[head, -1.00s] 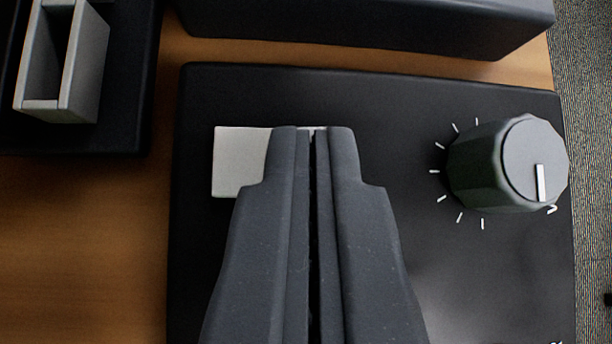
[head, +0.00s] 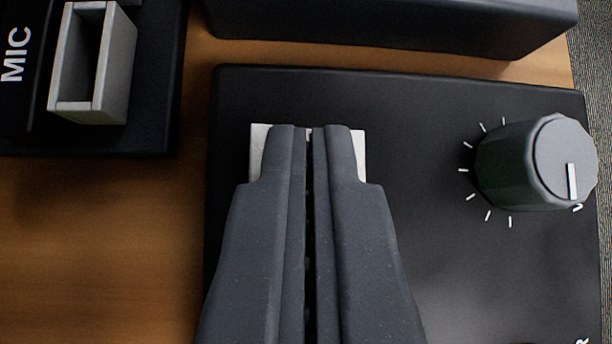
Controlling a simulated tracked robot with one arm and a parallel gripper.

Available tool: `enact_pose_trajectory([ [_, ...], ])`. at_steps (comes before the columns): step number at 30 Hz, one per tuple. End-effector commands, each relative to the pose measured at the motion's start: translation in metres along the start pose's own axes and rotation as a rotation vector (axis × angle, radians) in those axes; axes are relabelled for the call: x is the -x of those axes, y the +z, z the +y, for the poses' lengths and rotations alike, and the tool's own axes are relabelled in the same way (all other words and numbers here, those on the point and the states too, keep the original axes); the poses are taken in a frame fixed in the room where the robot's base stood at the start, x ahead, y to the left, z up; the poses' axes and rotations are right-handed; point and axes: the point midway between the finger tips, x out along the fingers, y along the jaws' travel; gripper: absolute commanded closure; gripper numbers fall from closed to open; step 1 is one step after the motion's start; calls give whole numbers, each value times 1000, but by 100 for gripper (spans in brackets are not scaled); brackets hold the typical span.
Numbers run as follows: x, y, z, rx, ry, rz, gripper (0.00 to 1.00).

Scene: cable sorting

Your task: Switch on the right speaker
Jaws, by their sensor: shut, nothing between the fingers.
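A black panel (head: 420,270) lies on the wooden table. On it is a light grey square (head: 257,150), perhaps a switch or button, mostly hidden behind my gripper. Its left and right edges show on both sides of the fingertips. My gripper (head: 309,135) is shut and empty, with its tips in front of the square. I cannot tell whether the tips touch it. A dark round knob (head: 535,165) with a white pointer line and tick marks around it stands at the panel's right. Which panel belongs to the right speaker is not readable here.
A black unit lettered MIC (head: 15,55) with a grey hollow rectangular socket (head: 95,65) stands at upper left. A dark block (head: 400,25) lies along the top edge. Bare wooden table (head: 90,250) shows at lower left. A speckled surface shows at far right.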

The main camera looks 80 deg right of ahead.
Motion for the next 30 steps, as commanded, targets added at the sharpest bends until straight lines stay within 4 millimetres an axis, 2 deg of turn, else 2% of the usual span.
enact_pose_trajectory([
  [16, 4, -5, -2, 0, 3, 0, 100],
  [24, 31, -31, 5, 1, 2, 0, 100],
  [30, 52, -30, 10, 1, 6, -1, 100],
])
